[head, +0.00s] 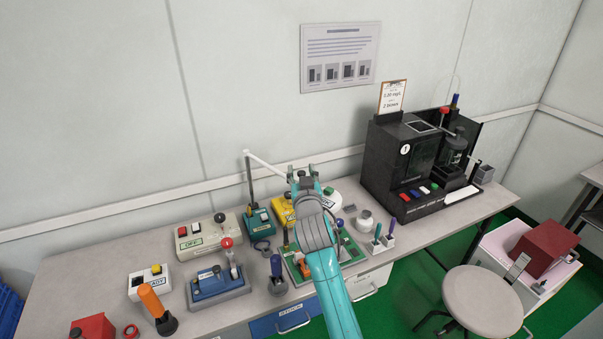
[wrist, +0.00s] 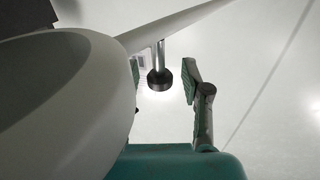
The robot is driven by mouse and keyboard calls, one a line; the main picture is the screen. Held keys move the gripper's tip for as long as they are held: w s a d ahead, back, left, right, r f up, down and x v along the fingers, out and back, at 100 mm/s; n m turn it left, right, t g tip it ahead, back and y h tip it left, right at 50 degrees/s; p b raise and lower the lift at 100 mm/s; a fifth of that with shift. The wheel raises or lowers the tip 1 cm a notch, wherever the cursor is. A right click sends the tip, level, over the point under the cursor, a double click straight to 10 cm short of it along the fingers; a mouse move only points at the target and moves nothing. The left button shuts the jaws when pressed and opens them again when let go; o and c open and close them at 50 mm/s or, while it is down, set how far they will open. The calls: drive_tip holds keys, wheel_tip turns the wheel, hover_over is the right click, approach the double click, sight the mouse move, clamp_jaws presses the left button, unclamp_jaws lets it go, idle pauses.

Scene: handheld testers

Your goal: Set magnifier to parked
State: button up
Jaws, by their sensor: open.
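The magnifier's dark upright post (head: 251,182) rises from a teal base box (head: 259,222) with a white label. Its white arm (head: 266,163) slants from the post top toward my gripper (head: 305,182), which hides its far end. In the wrist view, a large pale rounded part, apparently the magnifier head (wrist: 60,100), fills the left foreground and partly hides the left finger. The white arm (wrist: 185,25) crosses the top. A short grey stem with a black end (wrist: 159,80) shows between my open gripper's fingers (wrist: 165,82). I cannot tell if they touch it.
The grey bench (head: 235,310) holds several testers, including a blue device (head: 218,285) and a cream OFF box (head: 207,237). An orange-handled tool (head: 155,305) stands front left. A black machine (head: 410,165) stands right. A stool (head: 482,298) is on the green floor.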

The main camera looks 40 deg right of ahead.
drive_tip(key=shift+c, duration=0.2)
clamp_jaws()
drive_tip(key=shift+d, duration=0.15)
